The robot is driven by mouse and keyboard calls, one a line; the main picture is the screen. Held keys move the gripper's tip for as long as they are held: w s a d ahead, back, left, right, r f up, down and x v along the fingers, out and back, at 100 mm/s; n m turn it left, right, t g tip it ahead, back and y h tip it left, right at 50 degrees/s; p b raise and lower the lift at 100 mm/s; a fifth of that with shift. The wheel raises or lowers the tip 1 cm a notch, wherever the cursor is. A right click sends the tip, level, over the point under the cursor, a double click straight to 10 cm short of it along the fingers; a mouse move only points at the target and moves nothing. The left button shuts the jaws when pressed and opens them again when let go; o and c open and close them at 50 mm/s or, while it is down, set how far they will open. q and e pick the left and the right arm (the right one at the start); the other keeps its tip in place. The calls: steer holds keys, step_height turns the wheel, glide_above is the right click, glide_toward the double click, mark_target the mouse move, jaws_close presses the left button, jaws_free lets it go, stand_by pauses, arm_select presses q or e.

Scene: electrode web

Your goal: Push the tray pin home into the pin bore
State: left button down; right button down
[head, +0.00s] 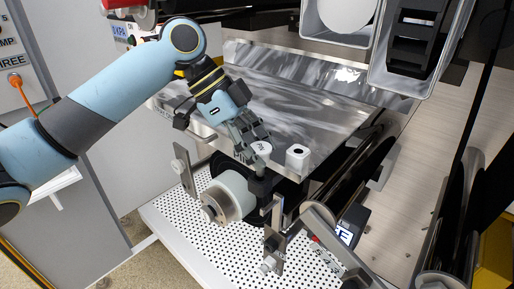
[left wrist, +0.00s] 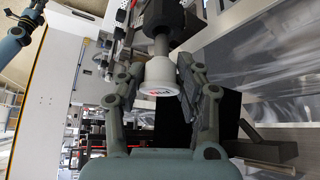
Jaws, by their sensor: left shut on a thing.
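The tray pin has a white round head with a printed label (head: 261,148), at the front edge of the shiny metal tray (head: 290,100). My left gripper (head: 252,145) is shut on this head. In the left wrist view the white pin head (left wrist: 160,77) sits between both fingers (left wrist: 161,85). A grey shank runs from the head to a dark round part (left wrist: 165,18). I cannot tell how deep the shank sits there, and no bore opening shows. My right gripper is not in view.
A pale roller (head: 229,196) is below, over a perforated white panel (head: 185,232). Metal brackets (head: 273,235) and a dark roller (head: 350,180) crowd the lower right.

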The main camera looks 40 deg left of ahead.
arm_select(q)
steer(key=shift+f+b, duration=0.8)
steer(key=shift+f, duration=0.6)
steer(key=c, duration=0.7)
jaws_free()
steer(key=shift+r, duration=0.1)
steer(key=s+a, duration=0.1)
steer(key=a, duration=0.3)
steer(key=s+a+r, duration=0.1)
steer(key=s+a, duration=0.1)
steer(key=a, duration=0.2)
steer(key=s+a+r, duration=0.1)
steer(key=s+a, duration=0.1)
steer(key=a, duration=0.2)
steer(key=shift+s+a+r, duration=0.15)
steer(key=shift+a, duration=0.15)
